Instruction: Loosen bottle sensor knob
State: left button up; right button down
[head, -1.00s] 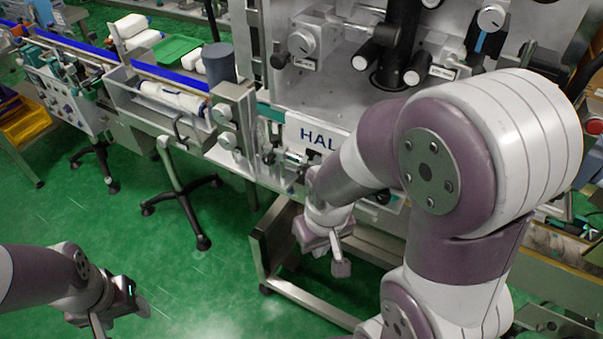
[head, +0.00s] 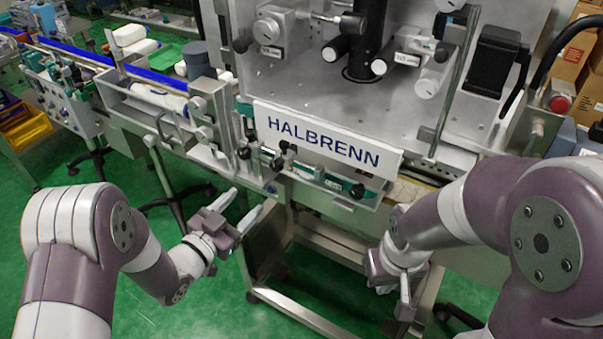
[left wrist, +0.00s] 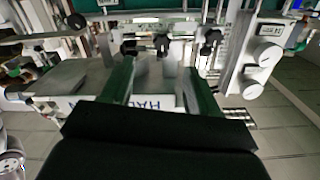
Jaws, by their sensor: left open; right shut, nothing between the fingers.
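Several small black knobs sit along the conveyor's front edge below the HALBRENN sign, one (head: 244,153) left of the sign and one (head: 357,191) below its right end. In the left wrist view, black knobs show at the top, one (left wrist: 162,43) between the fingers and one (left wrist: 209,40) to the right. I cannot tell which is the bottle sensor knob. My left gripper (head: 240,208) is open and empty, in front of and below the conveyor edge; its fingers also show in the left wrist view (left wrist: 160,88). My right gripper (head: 405,302) is shut and empty, low at the right.
The HALBRENN sign (head: 325,140) fronts the machine. Two silver dials on a plate (left wrist: 262,65) stand right of the knobs in the left wrist view. A metal frame (head: 300,318) stands below the machine. Green floor (head: 190,325) is free in front.

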aim_at(274, 168)
pick_arm(q)
jog(key=x, duration=0.8)
jog(key=r+p+x, duration=0.1)
jog(key=x, duration=0.3)
jog(key=shift+w, duration=0.4)
jog(key=c, duration=1)
